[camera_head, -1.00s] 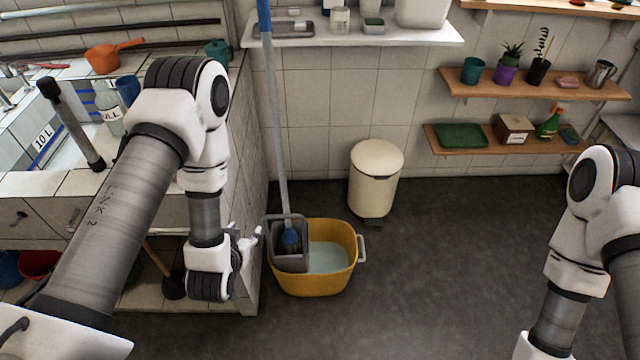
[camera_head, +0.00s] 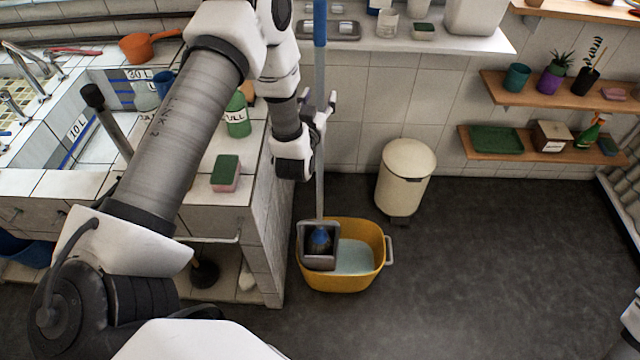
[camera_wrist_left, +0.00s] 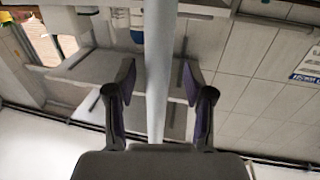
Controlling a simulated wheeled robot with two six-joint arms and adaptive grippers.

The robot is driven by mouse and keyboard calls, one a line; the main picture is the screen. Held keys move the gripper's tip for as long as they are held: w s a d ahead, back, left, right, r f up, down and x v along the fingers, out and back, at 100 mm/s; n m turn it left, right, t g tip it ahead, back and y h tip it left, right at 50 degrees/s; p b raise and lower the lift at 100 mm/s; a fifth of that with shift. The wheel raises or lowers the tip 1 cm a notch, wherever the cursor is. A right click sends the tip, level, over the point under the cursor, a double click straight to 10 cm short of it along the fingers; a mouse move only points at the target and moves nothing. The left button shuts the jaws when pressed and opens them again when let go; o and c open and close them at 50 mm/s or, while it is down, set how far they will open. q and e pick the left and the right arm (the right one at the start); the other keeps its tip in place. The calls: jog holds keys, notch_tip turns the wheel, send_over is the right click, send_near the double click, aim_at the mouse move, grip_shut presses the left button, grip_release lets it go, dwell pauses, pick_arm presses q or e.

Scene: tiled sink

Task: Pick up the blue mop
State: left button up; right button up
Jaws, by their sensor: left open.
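The blue mop (camera_head: 319,190) stands upright, its grey pole with a blue upper part running up past the shelf. Its blue head sits in the grey wringer of the yellow bucket (camera_head: 345,284). My left gripper (camera_head: 320,108) is at the pole, well above the bucket. In the left wrist view, the mop pole (camera_wrist_left: 160,60) runs between the two spread fingers of my left gripper (camera_wrist_left: 158,82), with a gap visible on each side. My right gripper is out of view; only a bit of my right arm shows at the right edge.
A tiled counter (camera_head: 264,215) with a sponge (camera_head: 225,173) and a green bottle (camera_head: 237,115) stands left of the bucket. A cream bin (camera_head: 405,178) stands behind right. A white shelf (camera_head: 440,45) is behind the pole. The dark floor on the right is clear.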

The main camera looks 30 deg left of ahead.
pick_arm(q)
jog(key=shift+w+r, duration=0.1)
jog(key=shift+w, duration=0.1)
jog(key=shift+s+d, duration=0.1)
jog(key=shift+c, duration=0.4)
grip_shut()
